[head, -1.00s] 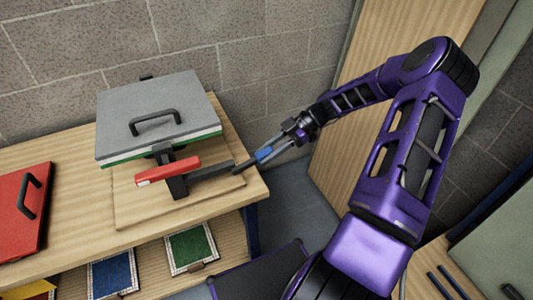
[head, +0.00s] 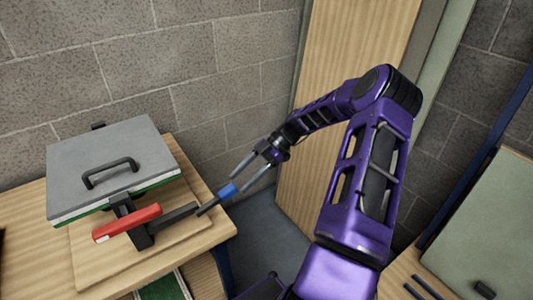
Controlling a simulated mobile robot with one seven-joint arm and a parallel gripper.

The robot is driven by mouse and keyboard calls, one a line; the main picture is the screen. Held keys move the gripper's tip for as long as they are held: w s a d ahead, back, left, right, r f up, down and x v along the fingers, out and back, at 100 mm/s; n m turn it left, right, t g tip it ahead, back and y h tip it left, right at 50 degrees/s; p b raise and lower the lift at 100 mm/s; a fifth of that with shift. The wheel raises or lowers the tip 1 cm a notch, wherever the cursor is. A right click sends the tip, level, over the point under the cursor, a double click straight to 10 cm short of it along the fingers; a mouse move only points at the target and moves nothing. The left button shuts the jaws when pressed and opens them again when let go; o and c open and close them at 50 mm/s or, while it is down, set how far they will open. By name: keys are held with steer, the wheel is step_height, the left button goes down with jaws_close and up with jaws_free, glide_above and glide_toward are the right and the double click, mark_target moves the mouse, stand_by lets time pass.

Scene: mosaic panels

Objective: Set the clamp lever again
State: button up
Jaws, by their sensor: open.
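The clamp has a black body (head: 140,237) at the front of a grey press plate (head: 110,160) on the wooden bench. A red bar (head: 127,222) lies across it. A dark arm (head: 174,218) runs right from the body to a thin rod with a blue grip (head: 227,192), which points up and right beyond the bench's edge. My gripper (head: 236,188) is open, its two fingertips near the outer end of the blue grip, one on either side. I cannot tell whether they touch it.
The grey plate has a black handle (head: 110,172) and green edging underneath. A block wall (head: 200,60) stands behind the bench. A wooden panel (head: 345,110) stands behind my arm. A greenish panel (head: 485,220) is at the right.

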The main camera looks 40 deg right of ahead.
steer(key=v, duration=1.2)
steer(key=shift+f, duration=0.1)
